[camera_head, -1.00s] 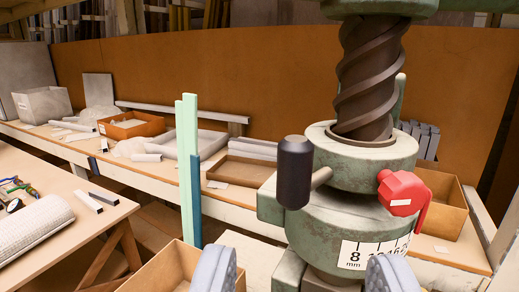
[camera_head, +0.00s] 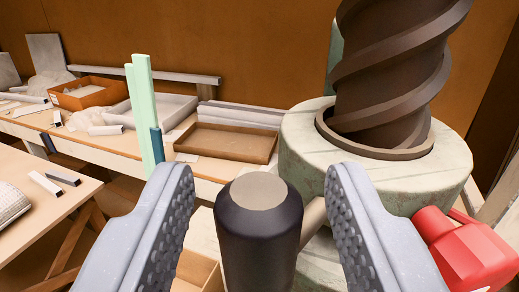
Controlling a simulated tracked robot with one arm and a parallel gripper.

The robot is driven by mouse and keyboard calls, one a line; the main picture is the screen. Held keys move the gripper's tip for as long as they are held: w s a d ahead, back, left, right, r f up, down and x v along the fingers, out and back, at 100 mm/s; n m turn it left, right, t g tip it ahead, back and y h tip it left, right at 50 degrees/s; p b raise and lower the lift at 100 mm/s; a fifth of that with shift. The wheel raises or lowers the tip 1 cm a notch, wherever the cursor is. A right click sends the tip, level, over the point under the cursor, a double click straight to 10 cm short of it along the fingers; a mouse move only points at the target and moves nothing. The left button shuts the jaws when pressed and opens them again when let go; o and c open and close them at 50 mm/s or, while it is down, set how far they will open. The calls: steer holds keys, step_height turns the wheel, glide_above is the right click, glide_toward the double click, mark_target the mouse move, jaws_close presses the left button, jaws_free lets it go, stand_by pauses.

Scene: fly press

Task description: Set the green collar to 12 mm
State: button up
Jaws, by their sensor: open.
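The pale green collar (camera_head: 300,150) sits around the dark spiral screw (camera_head: 395,70) at the right. A black handle knob (camera_head: 258,230) stands upright on a short rod (camera_head: 312,215) from the collar. My gripper (camera_head: 255,215) is open, with one grey padded finger on each side of the knob, and gaps show between the fingers and the knob. The mm scale is out of view now.
A long bench behind holds a brown tray (camera_head: 228,142), a grey tray (camera_head: 172,110) and an orange box (camera_head: 84,92). Pale green upright bars (camera_head: 145,115) stand left of the press. An open cardboard box (camera_head: 196,270) is below. A wooden table (camera_head: 40,205) is at the left.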

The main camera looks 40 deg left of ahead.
steer(key=shift+w+a, duration=0.25)
steer(key=shift+w, duration=0.1)
jaws_close()
steer(key=shift+a, duration=0.2)
steer(key=shift+b, duration=0.4)
